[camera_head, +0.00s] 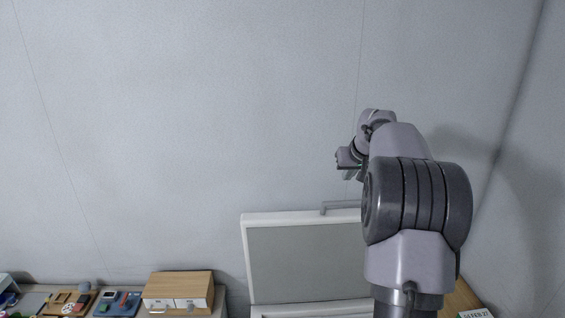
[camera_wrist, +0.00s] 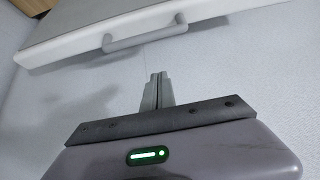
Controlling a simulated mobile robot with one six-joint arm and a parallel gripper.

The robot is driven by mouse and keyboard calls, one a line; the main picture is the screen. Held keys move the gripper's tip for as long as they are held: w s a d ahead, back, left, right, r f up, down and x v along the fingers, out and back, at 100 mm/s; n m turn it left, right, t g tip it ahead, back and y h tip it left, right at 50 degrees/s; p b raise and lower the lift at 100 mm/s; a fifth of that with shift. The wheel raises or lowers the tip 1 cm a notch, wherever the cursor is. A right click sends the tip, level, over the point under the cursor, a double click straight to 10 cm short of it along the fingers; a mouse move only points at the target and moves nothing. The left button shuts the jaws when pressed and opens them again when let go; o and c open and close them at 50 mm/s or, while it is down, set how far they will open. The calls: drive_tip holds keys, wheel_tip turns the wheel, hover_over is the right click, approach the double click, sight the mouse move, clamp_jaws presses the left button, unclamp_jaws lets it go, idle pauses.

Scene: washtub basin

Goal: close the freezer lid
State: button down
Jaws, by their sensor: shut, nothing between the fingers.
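The freezer lid (camera_head: 305,262) stands raised, with its grey inner panel and white rim facing the head camera. A grey bar handle (camera_head: 338,207) sticks up at its top edge; my arm hides the right part of the lid. A strip of the white freezer body (camera_head: 310,311) shows below it. In the wrist view the lid's white edge (camera_wrist: 215,37) and the handle (camera_wrist: 148,36) lie beyond my fingertips. My gripper (camera_wrist: 158,76) is shut and empty, apart from the handle. In the head view my gripper (camera_head: 347,170) is above the handle, partly hidden by my wrist.
A wooden box with white drawers (camera_head: 178,291) stands on a counter left of the lid. Several small items, including a blue case (camera_head: 117,303), lie further left. A date sign (camera_head: 476,313) is at the lower right. Plain wall is behind, with clear space above the lid.

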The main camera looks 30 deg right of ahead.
drive_tip(key=p, duration=0.2)
hover_over(340, 212)
drive_tip(key=f, duration=0.9)
drive_tip(key=shift+s, duration=0.2)
drive_tip(key=shift+w+d+f, duration=0.1)
drive_tip(key=shift+w+f, duration=0.05)
drive_tip(key=shift+w, duration=0.05)
drive_tip(key=shift+s, duration=0.1)
